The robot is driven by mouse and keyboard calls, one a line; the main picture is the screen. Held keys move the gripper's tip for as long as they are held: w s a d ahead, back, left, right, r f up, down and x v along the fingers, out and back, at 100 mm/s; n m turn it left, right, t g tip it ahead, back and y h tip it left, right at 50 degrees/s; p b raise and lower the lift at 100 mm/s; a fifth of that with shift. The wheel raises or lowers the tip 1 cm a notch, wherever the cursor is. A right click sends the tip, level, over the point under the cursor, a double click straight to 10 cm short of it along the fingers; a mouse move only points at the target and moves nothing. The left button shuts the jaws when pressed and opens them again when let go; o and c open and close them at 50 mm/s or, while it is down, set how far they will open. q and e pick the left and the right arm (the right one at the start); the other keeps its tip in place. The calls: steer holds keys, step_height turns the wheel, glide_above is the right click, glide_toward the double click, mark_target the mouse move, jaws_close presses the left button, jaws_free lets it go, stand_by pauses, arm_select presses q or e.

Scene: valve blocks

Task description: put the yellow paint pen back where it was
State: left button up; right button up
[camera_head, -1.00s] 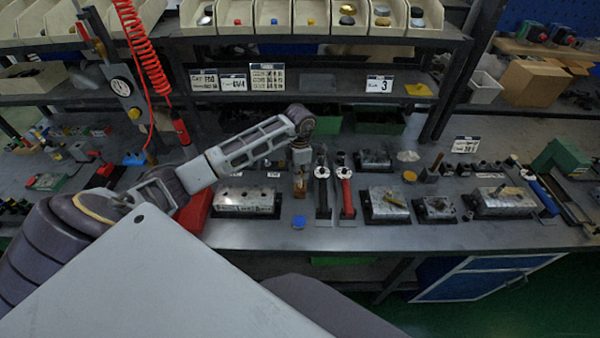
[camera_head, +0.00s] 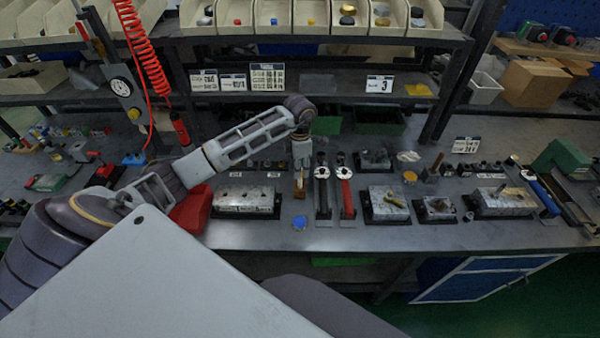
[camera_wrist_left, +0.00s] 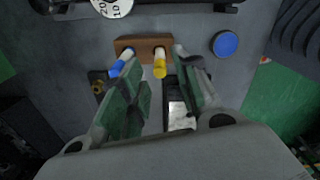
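The yellow paint pen (camera_wrist_left: 160,63) stands in a brown wooden holder (camera_wrist_left: 143,46), seen in the left wrist view. A blue-and-white pen (camera_wrist_left: 122,64) stands in the same holder to its left. My left gripper (camera_wrist_left: 157,62) is open, its two green-padded fingers spread with the yellow pen between them, nearer the right finger; I see a gap on its left side. In the head view my left gripper (camera_head: 301,165) hangs downward over the holder (camera_head: 300,193), and the pens are too small to make out there. My right gripper is not in view.
A blue disc (camera_head: 300,222) lies in front of the holder. A metal valve block (camera_head: 246,198) is on the left. The bench front (camera_head: 350,238) is clear.

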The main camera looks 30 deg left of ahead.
arm_select(q)
step_height(320, 180, up, 9)
steer(key=b, duration=0.1)
stand_by(0.5)
steer(key=shift+r, duration=0.1)
steer(key=shift+s, duration=0.1)
stand_by(0.6)
